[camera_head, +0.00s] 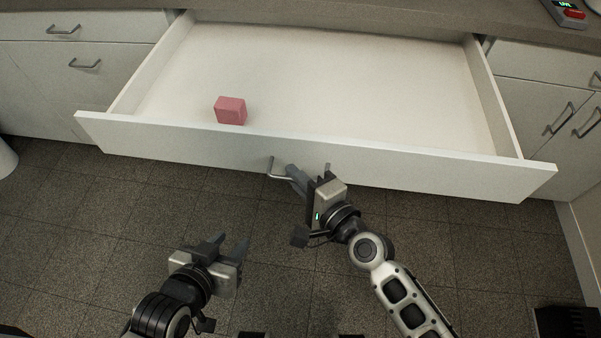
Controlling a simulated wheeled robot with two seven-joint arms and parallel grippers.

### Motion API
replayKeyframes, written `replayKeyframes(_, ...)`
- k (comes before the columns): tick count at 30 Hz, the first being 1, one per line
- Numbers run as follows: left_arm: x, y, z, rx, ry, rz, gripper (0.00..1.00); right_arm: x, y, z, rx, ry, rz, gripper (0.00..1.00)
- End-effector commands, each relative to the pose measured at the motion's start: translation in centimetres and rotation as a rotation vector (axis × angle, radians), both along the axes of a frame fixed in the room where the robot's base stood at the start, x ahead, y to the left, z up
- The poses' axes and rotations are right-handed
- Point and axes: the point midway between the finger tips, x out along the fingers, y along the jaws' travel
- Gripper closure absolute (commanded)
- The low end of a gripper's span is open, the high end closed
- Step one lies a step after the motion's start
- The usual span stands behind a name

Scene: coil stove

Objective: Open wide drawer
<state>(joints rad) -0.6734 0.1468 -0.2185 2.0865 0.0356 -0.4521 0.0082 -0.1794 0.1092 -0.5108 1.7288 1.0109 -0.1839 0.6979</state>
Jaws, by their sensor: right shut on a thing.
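The wide white drawer (400,169) is pulled far out of the counter, and its inside shows. Its metal handle (272,170) is on the front face, near the middle. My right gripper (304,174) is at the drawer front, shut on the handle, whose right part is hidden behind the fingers. My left gripper (228,246) is low over the floor at the lower left, apart from the drawer. Its two fingers stand apart with nothing between them.
A pink block (230,110) lies inside the drawer, left of centre near the front. The countertop (350,12) runs along the back. Closed drawers and cupboards with handles flank the drawer. The tiled floor (80,220) is clear at left.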

Motion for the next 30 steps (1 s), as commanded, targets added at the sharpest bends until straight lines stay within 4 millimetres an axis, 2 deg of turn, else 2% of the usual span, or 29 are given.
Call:
replayKeyframes(8,0.1,0.0,0.1,0.000,-0.003,0.000,0.64,0.1,-0.2,0.0,-0.001,-0.003,-0.005,1.00)
replayKeyframes(9,0.1,0.0,0.1,0.000,-0.003,0.000,0.64,0.1,-0.2,0.0,-0.001,-0.003,-0.005,0.84)
replayKeyframes(11,0.1,0.0,0.1,0.000,-0.004,0.000,0.64,0.1,-0.2,0.0,-0.001,-0.003,-0.005,0.71)
replayKeyframes(25,0.3,0.0,0.4,-0.002,-0.011,0.000,0.64,-0.1,-0.2,0.0,-0.001,-0.001,-0.001,0.71)
replayKeyframes(30,0.3,0.0,0.4,-0.002,-0.011,0.000,0.64,-1.7,-1.5,0.2,-0.002,0.001,-0.002,0.71)
